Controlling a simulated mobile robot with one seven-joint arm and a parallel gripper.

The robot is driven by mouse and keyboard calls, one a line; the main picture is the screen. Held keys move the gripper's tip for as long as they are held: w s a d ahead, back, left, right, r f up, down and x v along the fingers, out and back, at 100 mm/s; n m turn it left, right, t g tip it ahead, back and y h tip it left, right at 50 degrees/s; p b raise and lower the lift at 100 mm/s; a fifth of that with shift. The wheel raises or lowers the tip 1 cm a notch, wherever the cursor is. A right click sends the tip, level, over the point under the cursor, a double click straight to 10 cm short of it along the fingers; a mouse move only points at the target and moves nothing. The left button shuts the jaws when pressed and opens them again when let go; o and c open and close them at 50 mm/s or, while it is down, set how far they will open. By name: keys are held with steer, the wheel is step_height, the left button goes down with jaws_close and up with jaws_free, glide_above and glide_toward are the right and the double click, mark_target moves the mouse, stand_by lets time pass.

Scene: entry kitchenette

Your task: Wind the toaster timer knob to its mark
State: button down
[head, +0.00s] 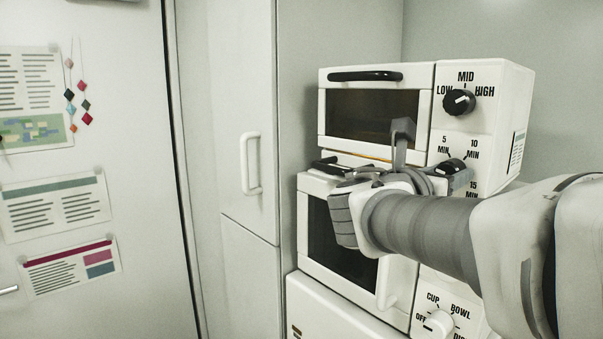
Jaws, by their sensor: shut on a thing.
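The toaster timer knob (449,166) is a small black knob on the white side panel of the toaster oven, below and between the printed "5 MIN" and "10 MIN" marks. A "15 MIN" mark shows lower right of it, partly covered by my arm. My gripper (444,174) reaches in from the right, and its grey fingers are shut at the timer knob. The knob's lower part is hidden by the fingers. I cannot tell exactly where its pointer aims. The toaster oven (327,113) has a dark window and a black door handle.
A temperature knob (459,102), marked LOW, MID and HIGH, sits just above the timer. Below are a second dark-windowed appliance (318,186) and a white knob (438,323) marked OFF, CUP and BOWL. A cabinet with a white handle (251,164) stands left.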

steer(key=shift+m+b, duration=2.3)
steer(key=shift+b, duration=0.3)
steer(key=shift+d+f+m+b, duration=0.1)
steer(key=shift+m+b, duration=2.2)
steer(key=shift+b, duration=0.45)
steer(key=shift+f+m+b, duration=0.1)
steer(key=shift+m+b, duration=2.2)
steer(key=shift+b, duration=0.15)
steer(key=shift+f+m+b, duration=0.1)
steer(key=shift+m+b, duration=2.15)
steer(key=shift+m, duration=0.15)
